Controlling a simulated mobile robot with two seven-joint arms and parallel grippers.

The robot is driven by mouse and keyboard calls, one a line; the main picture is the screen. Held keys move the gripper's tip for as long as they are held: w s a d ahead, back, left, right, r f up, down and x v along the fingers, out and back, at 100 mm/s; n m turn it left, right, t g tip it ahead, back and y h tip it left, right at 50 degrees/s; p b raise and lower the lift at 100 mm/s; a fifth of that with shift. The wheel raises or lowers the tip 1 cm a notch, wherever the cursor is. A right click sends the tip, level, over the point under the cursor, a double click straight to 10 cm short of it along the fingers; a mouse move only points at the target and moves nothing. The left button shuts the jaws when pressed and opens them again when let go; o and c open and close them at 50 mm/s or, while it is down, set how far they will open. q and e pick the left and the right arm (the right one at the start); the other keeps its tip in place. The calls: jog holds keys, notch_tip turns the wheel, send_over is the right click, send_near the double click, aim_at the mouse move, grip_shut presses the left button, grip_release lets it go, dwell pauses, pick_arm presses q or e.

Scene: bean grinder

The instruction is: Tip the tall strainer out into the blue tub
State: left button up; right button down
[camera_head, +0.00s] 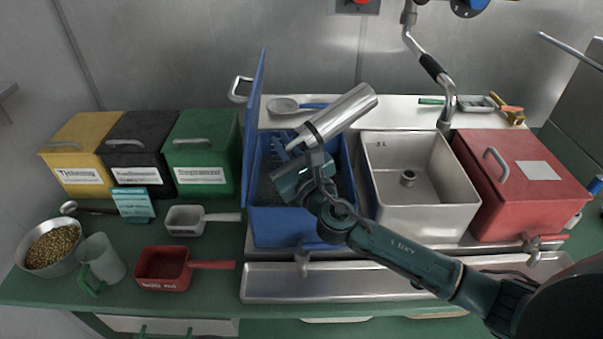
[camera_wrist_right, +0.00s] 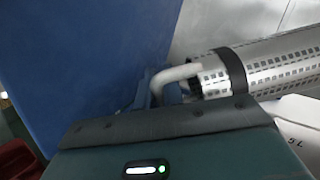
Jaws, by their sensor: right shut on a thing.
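The tall strainer (camera_head: 345,110) is a silver perforated cylinder. It is steeply tilted above the blue tub (camera_head: 285,228), its lower end toward the left and its upper end toward the back right. My right gripper (camera_head: 303,160) is shut on the strainer's handle, over the tub. The right wrist view shows the perforated strainer (camera_wrist_right: 285,68) with a dark band and its pale curved handle (camera_wrist_right: 172,74) at the jaws. The tub is open, with its blue lid (camera_head: 256,125) standing up at the left. The arm hides part of the tub's inside. My left gripper is not in view.
A steel basin (camera_head: 425,205) and a closed red box (camera_head: 520,190) stand to the right. Green (camera_head: 203,135), black and yellow bins stand left. A red scoop (camera_head: 160,270), a grey scoop (camera_head: 185,218), a jug (camera_head: 103,258) and a bowl of beans (camera_head: 50,248) occupy the left counter.

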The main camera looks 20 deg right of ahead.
jog(key=shift+f+n, duration=0.1)
jog(key=shift+n, duration=0.4)
dwell(0.8)
